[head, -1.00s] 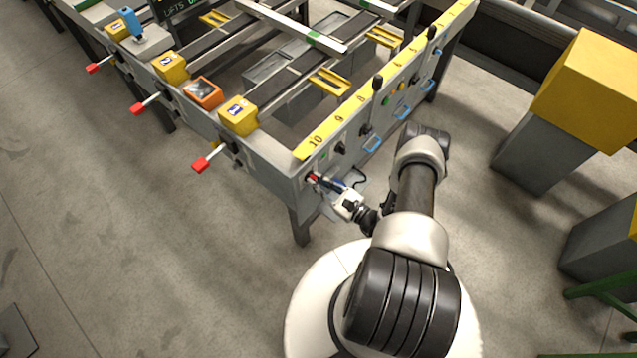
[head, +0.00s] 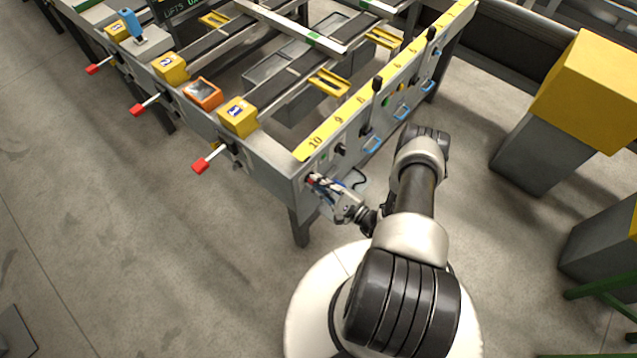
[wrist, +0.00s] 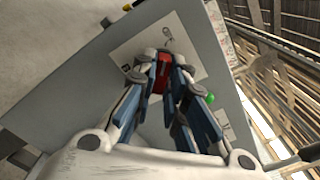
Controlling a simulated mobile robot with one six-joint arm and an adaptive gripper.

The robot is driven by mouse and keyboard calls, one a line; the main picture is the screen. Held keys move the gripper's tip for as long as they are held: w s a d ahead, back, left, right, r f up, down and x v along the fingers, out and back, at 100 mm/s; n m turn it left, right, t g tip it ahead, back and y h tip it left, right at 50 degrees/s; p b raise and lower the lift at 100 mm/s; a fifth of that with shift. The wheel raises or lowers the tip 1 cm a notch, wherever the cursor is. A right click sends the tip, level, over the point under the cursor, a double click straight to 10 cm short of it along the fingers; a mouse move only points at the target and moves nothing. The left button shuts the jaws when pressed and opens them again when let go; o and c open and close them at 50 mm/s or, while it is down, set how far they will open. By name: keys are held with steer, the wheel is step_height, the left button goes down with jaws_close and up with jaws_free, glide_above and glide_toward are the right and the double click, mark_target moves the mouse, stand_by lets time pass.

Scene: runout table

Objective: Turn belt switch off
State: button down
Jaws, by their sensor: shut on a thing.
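The belt switch (wrist: 163,66) is a red knob on a pale label plate, fixed to the grey side panel of the runout table. My gripper (wrist: 162,78) is at the panel with its blue-sided fingers on either side of the red knob, shut on it. In the head view my gripper (head: 318,184) reaches the table's near corner, and a little red of the knob shows at its tip. The plate carries small marks, but the knob's exact setting is hard to read behind the fingers.
A green button (wrist: 210,98) sits on the panel right of the switch. A yellow numbered strip (head: 345,118) runs along the table's top edge, with black knobs and blue handles below it. Red-tipped levers (head: 200,166) stick out at the left. Yellow-topped grey boxes (head: 590,85) stand at right.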

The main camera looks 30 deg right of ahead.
stand_by(0.4)
steer(key=c, duration=1.6)
jaws_free()
steer(key=v, duration=1.2)
steer(key=shift+r, duration=0.1)
